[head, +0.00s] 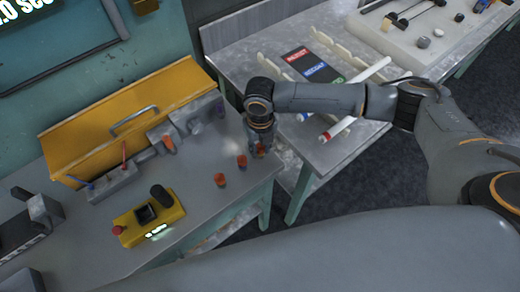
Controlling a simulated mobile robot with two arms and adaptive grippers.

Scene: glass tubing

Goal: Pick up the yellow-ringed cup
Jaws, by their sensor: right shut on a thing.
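Three small orange-red cups are near the right end of the grey workbench. One cup (220,179) and another cup (242,161) stand free on the bench top. The third cup (261,150) is at the tips of my right gripper (260,146), which points down and is shut on it, hiding part of it. The cups are too small to tell any ring colours. I cannot tell whether the held cup touches the bench. My left gripper is not in view.
A yellow box with a handle (120,120) stands at the back of the workbench (200,215), with grey fixtures before it. A yellow control box (150,219) with a red button is at front. A second table (262,50) with tubes and racks lies beyond a gap.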

